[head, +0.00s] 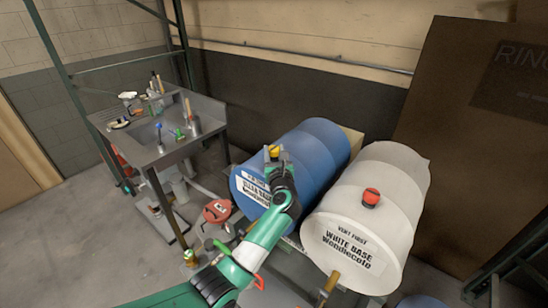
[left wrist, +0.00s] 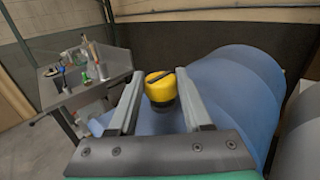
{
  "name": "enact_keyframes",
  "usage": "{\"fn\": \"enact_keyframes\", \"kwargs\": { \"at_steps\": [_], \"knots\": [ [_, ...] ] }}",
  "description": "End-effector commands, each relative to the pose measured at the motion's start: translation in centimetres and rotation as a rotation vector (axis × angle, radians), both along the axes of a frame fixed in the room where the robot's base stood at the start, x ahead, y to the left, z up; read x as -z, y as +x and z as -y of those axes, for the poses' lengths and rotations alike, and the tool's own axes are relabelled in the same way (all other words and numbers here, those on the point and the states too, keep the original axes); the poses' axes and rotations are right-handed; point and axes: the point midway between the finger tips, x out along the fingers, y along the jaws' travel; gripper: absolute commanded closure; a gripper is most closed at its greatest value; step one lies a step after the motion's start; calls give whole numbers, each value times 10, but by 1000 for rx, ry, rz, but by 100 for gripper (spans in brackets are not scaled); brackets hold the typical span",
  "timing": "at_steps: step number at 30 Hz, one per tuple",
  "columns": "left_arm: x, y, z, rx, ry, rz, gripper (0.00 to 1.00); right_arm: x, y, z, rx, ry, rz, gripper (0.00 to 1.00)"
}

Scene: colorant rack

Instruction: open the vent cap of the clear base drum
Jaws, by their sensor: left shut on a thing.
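The blue drum (head: 316,146) lies on its side, its front label partly hidden by my left arm. The readable part of the label seems to say "CLEAR BASE". A yellow vent cap (head: 273,151) stands on the drum's upper side. It also shows in the left wrist view (left wrist: 158,86), with a dark slot or bar across its top. My left gripper (head: 278,159) is at the cap and shut on it, one finger on each side. My right gripper is in neither view.
A white drum (head: 340,212) labelled "VENT FIRST, WHITE BASE" lies close on the right, with a red cap (head: 371,197). A metal bench (head: 150,150) with tools stands at the left. A red can (head: 217,211) is low beside the blue drum. Open floor lies front left.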

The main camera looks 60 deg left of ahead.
Motion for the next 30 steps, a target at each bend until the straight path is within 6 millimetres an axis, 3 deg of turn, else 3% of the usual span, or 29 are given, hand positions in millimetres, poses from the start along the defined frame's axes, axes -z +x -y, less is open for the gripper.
{"fn": "enact_keyframes", "kwargs": {
  "at_steps": [8,9,14,23,26,30],
  "knots": [
    [2,0,0,-10,-3,-2,100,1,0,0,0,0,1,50],
    [2,0,0,-10,-3,-2,47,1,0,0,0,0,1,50],
    [1,0,0,-10,-3,-1,21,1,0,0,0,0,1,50],
    [0,-1,2,-9,-2,-1,21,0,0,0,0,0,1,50],
    [-1,-3,11,-8,-2,0,21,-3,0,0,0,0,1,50],
    [-1,-13,38,-5,-2,-1,21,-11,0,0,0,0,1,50]
  ]
}}
